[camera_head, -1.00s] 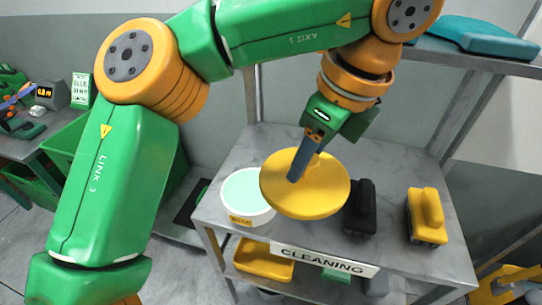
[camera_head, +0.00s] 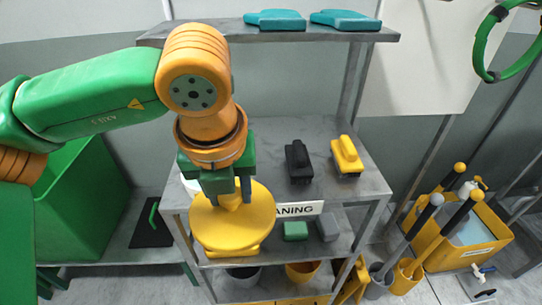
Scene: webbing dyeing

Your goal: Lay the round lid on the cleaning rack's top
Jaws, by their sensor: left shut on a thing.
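The round yellow lid (camera_head: 255,222) hangs from my left gripper (camera_head: 230,192), which is shut on the knob in its middle. The lid is at the front left of the grey cleaning rack (camera_head: 262,150), overlapping its front edge in the picture. I cannot tell how high it is above the rack's top or whether it touches. The lid and gripper hide the left front of the rack and part of its "CLEANING" sign (camera_head: 296,210). My right gripper is not in view.
A black brush (camera_head: 298,162) and a yellow brush (camera_head: 346,157) stand on the rack's top at the right. A white tub (camera_head: 188,186) is mostly hidden behind my arm. An upper shelf (camera_head: 225,34) holds folded teal cloths (camera_head: 345,19). The top's middle looks clear.

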